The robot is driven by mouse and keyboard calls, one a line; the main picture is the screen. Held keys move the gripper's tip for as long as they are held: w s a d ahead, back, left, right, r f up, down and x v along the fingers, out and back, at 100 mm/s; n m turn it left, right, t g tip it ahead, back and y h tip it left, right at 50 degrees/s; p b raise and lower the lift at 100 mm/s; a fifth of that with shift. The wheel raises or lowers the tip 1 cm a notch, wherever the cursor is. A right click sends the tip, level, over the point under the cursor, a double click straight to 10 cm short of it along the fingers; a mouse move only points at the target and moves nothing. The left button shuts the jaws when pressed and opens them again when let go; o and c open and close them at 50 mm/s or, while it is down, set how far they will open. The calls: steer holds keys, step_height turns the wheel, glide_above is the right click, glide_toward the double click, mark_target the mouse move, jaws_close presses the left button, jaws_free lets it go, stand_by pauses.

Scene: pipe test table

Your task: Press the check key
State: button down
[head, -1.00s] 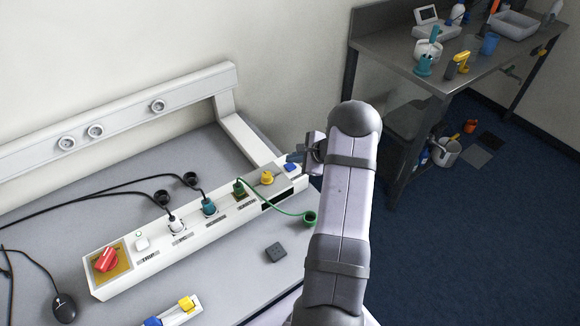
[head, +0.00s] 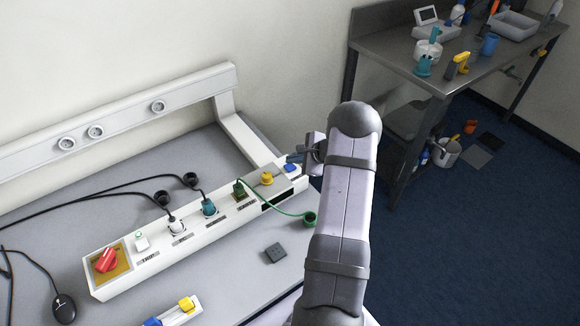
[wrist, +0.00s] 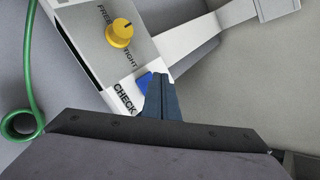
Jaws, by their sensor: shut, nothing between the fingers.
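The check key is a small blue key (wrist: 145,83) beside the word CHECK on the white panel. In the wrist view its right part is hidden behind my fingertips. It also shows in the head view as a blue patch (head: 291,168) at the panel's right end. My gripper (wrist: 159,76) is shut and empty, its dark fingertips over the key's right edge. In the head view my gripper (head: 290,157) is above the panel's far right end. I cannot tell whether the tips touch the key.
A yellow knob (head: 267,178) stands left of the key. A green cable (head: 275,206) loops from a green plug to the panel's front. A red switch (head: 107,260) and a white button (head: 141,242) sit at the left end. A rail stands behind.

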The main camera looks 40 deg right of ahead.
mark_target(293, 168)
steer(key=shift+f+b, duration=0.9)
steer(key=shift+b, duration=0.35)
stand_by(1.7)
steer(key=shift+r, duration=0.1)
steer(key=shift+r+p, duration=0.4)
steer(key=shift+r, duration=0.35)
steer(key=shift+r, duration=0.1)
steer(key=shift+r+p, duration=1.55)
steer(key=shift+r, duration=0.9)
